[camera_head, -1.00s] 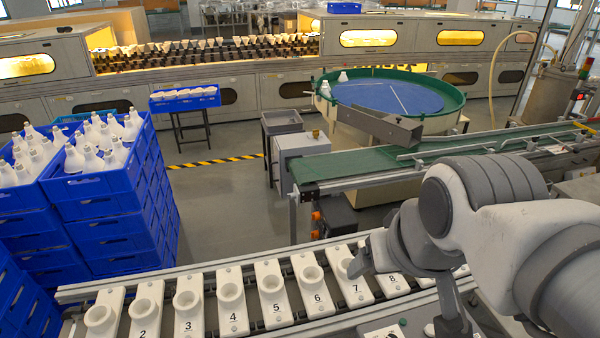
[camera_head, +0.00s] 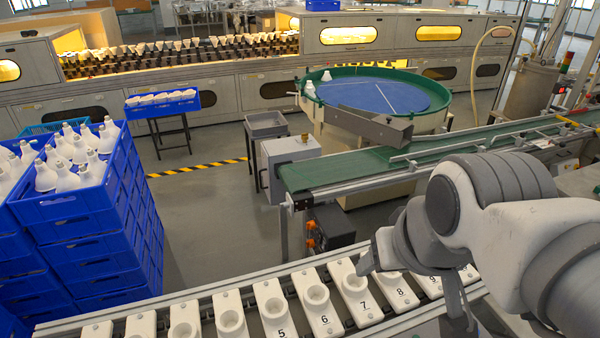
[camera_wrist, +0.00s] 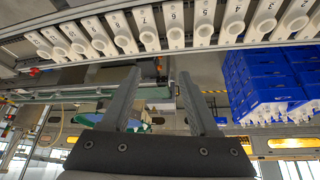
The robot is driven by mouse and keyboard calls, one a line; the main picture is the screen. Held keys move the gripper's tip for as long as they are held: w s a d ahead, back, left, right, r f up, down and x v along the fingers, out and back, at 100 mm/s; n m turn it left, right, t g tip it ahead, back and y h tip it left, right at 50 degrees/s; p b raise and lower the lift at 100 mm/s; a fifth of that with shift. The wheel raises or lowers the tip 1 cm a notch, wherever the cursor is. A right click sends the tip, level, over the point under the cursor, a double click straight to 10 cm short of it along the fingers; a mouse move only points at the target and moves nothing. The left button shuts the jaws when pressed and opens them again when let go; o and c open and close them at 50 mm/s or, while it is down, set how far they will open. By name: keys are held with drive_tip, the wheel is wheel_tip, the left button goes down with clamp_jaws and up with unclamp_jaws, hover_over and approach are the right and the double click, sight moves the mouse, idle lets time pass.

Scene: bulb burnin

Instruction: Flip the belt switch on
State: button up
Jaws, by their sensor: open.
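The green belt (camera_head: 350,167) runs from the middle of the head view to the right. A light grey box (camera_head: 285,155) stands at its near left end, with a small brass-coloured part on top. A dark box (camera_head: 333,226) with orange parts (camera_head: 311,243) sits below that end. I cannot make out which part is the belt switch, or its position. My gripper (camera_wrist: 159,74) is open and empty in the wrist view. In the head view my wrist hangs over the numbered row near holder 7, apart from the grey box; the fingers are hard to see there.
A row of white numbered holders (camera_head: 318,305) crosses the front. Blue crates (camera_head: 70,208) of white bulbs stand stacked at left. A round table with a green rim (camera_head: 440,120) stands behind the belt. Grey floor (camera_head: 215,215) is clear between crates and belt.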

drive_tip(key=shift+w, duration=0.25)
drive_tip(key=shift+c, duration=1.2)
drive_tip(key=w, duration=0.1)
drive_tip(key=w+b, duration=0.1)
drive_tip(key=w, duration=0.2)
drive_tip(key=shift+d+f+h+b, duration=0.2)
drive_tip(key=shift+d+h+b, duration=0.1)
drive_tip(key=shift+h+b, duration=0.1)
clamp_jaws()
drive_tip(key=w+a+f+n+h+b, duration=0.1)
drive_tip(key=w+f+b, duration=0.35)
drive_tip(key=w, duration=0.85)
drive_tip(key=w+a+f+h+b, duration=0.1)
drive_tip(key=w+f+h+b, duration=0.15)
drive_tip(key=w+f, duration=0.65)
drive_tip(key=w+a+f+b, duration=0.3)
drive_tip(key=w+f, duration=0.8)
drive_tip(key=f, duration=0.4)
drive_tip(key=w+a+f+b, duration=0.4)
drive_tip(key=w+f, duration=0.6)
drive_tip(key=f, duration=0.5)
drive_tip(key=shift+w+a+f+n, duration=0.15)
drive_tip(key=shift+w+a+n, duration=0.25)
drive_tip(key=shift+a, duration=0.1)
